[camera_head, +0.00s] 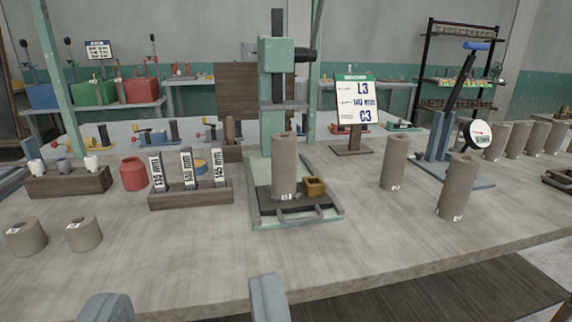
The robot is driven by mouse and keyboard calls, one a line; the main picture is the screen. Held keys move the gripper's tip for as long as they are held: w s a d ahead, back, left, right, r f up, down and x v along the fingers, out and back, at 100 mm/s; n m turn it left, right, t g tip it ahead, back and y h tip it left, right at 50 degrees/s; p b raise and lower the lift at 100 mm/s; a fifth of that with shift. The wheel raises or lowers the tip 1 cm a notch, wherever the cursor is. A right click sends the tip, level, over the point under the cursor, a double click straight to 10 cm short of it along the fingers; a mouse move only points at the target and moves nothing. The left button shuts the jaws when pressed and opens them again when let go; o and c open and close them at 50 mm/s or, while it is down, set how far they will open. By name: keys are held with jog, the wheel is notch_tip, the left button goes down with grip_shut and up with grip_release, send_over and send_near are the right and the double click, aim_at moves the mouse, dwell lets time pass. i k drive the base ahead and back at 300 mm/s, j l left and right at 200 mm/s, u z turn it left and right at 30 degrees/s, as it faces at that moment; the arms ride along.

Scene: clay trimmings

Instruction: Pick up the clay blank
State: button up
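Several grey-brown clay cylinders stand on the table. One tall clay blank (284,168) stands upright on the base plate of the green press (274,85). A second tall cylinder (394,165) stands to its right, and a third (456,190) stands further right and nearer, by a gauge stand. Two short cylinders (26,238) (85,235) stand at the left. Which one the task means is not shown. My gripper (187,302) shows as two grey fingers wide apart at the bottom edge. It is open, with only tabletop between the fingers, apart from all the cylinders.
A wooden block (190,193) with labelled gauges and a red jar (133,174) stand left of the press. A sign (357,100) reads L3, 140 mm, C3. The gauge stand (440,145) and more cylinders (537,136) are at the right. The front middle of the table is clear.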

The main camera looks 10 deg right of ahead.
aim_at(284, 145)
jog(key=i+l, duration=0.65)
jog(key=i, duration=0.1)
